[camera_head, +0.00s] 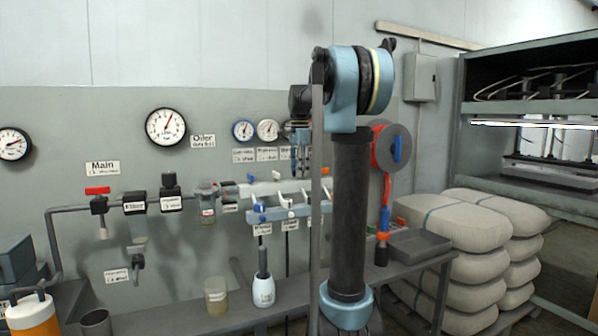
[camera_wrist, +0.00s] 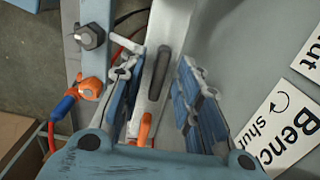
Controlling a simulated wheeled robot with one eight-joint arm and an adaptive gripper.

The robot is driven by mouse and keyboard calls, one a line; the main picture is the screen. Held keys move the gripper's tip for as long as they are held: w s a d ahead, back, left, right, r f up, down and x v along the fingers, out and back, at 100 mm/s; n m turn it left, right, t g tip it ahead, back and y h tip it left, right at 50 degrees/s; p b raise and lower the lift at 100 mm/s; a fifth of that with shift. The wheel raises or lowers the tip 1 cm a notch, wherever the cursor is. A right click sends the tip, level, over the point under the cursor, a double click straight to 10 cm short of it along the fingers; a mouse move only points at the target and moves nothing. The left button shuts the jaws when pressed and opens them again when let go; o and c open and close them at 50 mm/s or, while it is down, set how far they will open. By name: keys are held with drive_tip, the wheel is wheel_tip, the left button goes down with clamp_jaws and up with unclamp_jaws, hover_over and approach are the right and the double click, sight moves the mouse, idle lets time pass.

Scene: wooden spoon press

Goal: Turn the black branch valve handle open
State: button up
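In the wrist view a dark, elongated handle (camera_wrist: 158,72) lies lengthwise along a pale bar (camera_wrist: 172,30). It looks like the black branch valve handle. My gripper (camera_wrist: 158,62) is open, with one blue-grey finger on each side of this handle and a visible gap to each. I cannot tell how deep the fingers reach around it. In the head view my gripper (camera_head: 301,138) hangs in front of the wall above the pale manifold (camera_head: 268,189). I cannot make out the black handle there.
An orange fitting (camera_wrist: 90,88) with a blue and red hose sits left of the fingers. An orange lever (camera_wrist: 143,130) shows between them, lower down. A "Bench shut" label (camera_wrist: 275,125) is at right. A red hose reel (camera_head: 384,147) hangs right of my arm.

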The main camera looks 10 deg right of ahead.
clamp_jaws()
drive_tip(key=shift+n, duration=0.3)
drive_tip(key=n, duration=0.3)
drive_tip(key=shift+w+r+n, duration=0.1)
drive_tip(key=shift+n, duration=0.2)
drive_tip(key=n, duration=0.4)
drive_tip(key=shift+n, duration=0.3)
drive_tip(key=n, duration=0.4)
drive_tip(key=shift+n, duration=2.5)
